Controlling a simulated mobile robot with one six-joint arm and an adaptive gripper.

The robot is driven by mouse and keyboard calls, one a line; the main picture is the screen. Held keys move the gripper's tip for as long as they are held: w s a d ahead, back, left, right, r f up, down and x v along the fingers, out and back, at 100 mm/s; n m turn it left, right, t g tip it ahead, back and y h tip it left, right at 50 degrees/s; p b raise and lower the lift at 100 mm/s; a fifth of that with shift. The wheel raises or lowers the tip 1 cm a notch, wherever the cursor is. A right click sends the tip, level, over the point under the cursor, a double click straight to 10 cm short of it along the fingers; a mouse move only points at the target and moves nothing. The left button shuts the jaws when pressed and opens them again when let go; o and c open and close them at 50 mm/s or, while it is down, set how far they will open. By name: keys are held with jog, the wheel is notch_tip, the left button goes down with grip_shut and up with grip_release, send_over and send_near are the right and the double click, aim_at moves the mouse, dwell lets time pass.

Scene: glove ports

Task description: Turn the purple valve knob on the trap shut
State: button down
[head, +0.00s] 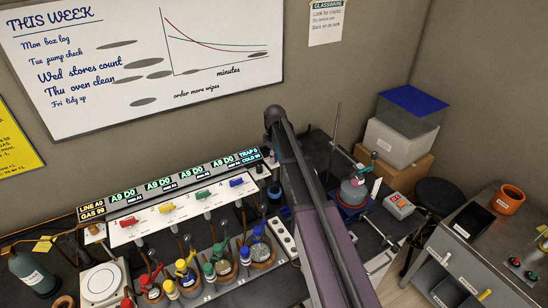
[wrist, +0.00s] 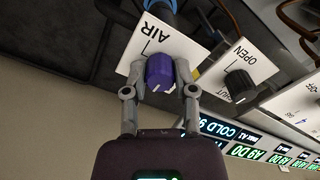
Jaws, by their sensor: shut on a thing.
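In the wrist view the purple valve knob (wrist: 160,70) sits on a white plate (wrist: 133,55) marked AIR. A short black line is drawn on the plate above the knob. A pale mark shows on the knob's front edge. My gripper (wrist: 160,76) is shut on the purple knob, with one grey finger on each side of it. In the head view my arm crosses the bench, and the purple knob and the gripper cannot be made out there.
A black knob (wrist: 239,84) on a plate marked OPEN and SHUT stands close right of my gripper. Display strips (wrist: 229,131) lie below it. In the head view, flasks (head: 222,262) crowd the bench left of my arm, and a stirrer with a flask (head: 354,191) stands right.

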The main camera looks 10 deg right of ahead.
jog(key=shift+a, duration=0.1)
jog(key=shift+c, duration=2.1)
grip_release()
jog(key=shift+r, duration=0.15)
